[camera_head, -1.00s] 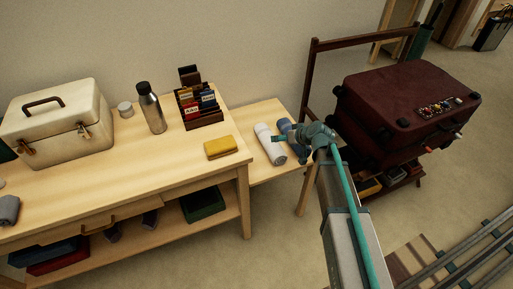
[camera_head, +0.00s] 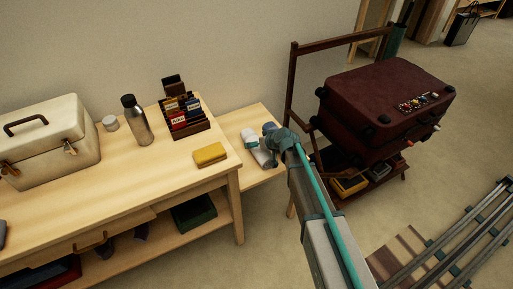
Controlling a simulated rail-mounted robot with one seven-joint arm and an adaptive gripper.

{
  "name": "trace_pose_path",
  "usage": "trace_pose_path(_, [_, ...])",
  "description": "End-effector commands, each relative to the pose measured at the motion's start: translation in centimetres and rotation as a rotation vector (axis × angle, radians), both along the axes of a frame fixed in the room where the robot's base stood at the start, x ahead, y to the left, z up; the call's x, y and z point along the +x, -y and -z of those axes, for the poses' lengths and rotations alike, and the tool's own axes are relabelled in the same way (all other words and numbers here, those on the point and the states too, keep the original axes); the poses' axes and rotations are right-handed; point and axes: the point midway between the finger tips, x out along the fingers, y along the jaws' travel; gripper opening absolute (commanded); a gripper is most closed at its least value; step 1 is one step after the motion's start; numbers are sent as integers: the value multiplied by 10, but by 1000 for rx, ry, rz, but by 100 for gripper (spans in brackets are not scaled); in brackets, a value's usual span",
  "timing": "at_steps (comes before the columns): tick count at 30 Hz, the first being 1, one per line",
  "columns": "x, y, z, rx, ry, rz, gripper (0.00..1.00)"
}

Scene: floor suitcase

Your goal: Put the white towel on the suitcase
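The white towel (camera_head: 262,157) is a small roll on the low wooden side table, right of the workbench. My gripper (camera_head: 254,147) is at the towel, and a teal finger part crosses over it. A blue roll (camera_head: 269,128) lies just behind, partly hidden by my gripper. I cannot tell whether the fingers are closed on the towel. The dark red suitcase (camera_head: 375,95) lies flat on a wooden rack at the right, with a small strip of colourful items on its top.
The workbench (camera_head: 150,180) holds a beige case (camera_head: 50,145), a steel bottle (camera_head: 137,120), a card box (camera_head: 185,118) and a yellow cloth (camera_head: 210,154). The rack's tall wooden frame (camera_head: 290,90) rises beside the suitcase, toward the side table. Most of the suitcase top is bare.

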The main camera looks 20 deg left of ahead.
Motion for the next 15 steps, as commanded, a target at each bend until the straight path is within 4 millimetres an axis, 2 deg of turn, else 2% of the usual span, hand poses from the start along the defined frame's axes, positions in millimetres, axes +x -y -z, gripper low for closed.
trace_pose_path(5, [9,-16,15,-1,-2,-1,100])
trace_pose_path(12, [9,-16,17,0,0,0,100])
trace_pose_path(13, [9,-17,17,1,0,-1,98])
trace_pose_path(15, [9,-16,17,1,0,-1,87])
